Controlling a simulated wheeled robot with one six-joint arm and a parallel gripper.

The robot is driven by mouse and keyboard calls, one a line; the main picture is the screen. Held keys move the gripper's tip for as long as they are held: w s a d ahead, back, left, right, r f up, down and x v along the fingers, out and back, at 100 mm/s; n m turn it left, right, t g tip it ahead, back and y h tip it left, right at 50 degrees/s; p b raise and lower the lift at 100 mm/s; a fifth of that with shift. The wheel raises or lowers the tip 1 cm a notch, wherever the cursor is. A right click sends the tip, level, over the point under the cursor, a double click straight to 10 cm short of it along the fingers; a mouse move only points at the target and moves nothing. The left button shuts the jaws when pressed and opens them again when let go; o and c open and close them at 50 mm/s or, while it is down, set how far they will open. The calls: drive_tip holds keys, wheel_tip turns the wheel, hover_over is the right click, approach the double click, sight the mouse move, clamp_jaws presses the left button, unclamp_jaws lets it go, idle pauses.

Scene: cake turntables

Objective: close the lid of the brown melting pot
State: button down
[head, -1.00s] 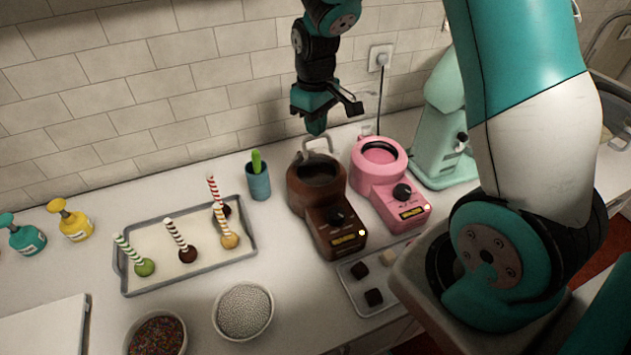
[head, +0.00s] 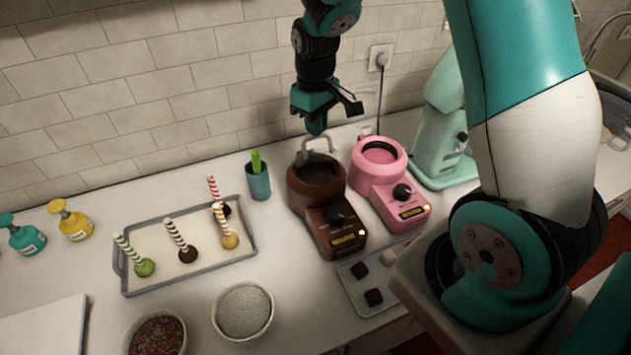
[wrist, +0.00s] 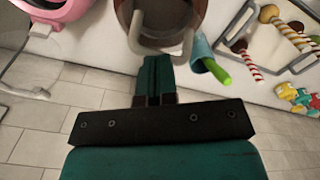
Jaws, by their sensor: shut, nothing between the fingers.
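The brown melting pot (head: 340,236) stands on the counter, its control box toward the front. Its round mouth looks dark, and it also shows at the top of the wrist view (wrist: 166,14). A pale U-shaped handle (head: 318,144) stands at the pot's back edge; it also shows in the wrist view (wrist: 133,40). I cannot clearly make out the lid panel or its angle. My gripper (head: 317,131) is shut and empty, pointing down behind the pot, close to the handle. Its fingers (wrist: 157,60) reach toward the handle in the wrist view; contact is unclear.
A pink melting pot (head: 375,182) stands close on the right, with a mint mixer (head: 440,135) beyond. A blue cup (head: 258,182) and a tray of cake pops (head: 128,290) are on the left. A chocolate tray (head: 352,294) lies in front. The tiled wall is close behind.

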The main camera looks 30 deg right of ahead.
sight(320, 154)
drive_tip(key=shift+f+b, duration=0.5)
drive_tip(key=shift+f, duration=0.4)
drive_tip(key=shift+s+a+f+b, duration=0.15)
drive_tip(key=shift+s+f+b, duration=0.25)
drive_tip(key=shift+s, duration=0.2)
drive_tip(key=shift+s+a+f+b, duration=0.1)
drive_tip(key=shift+s+f+b, duration=0.4)
drive_tip(key=shift+f, duration=0.3)
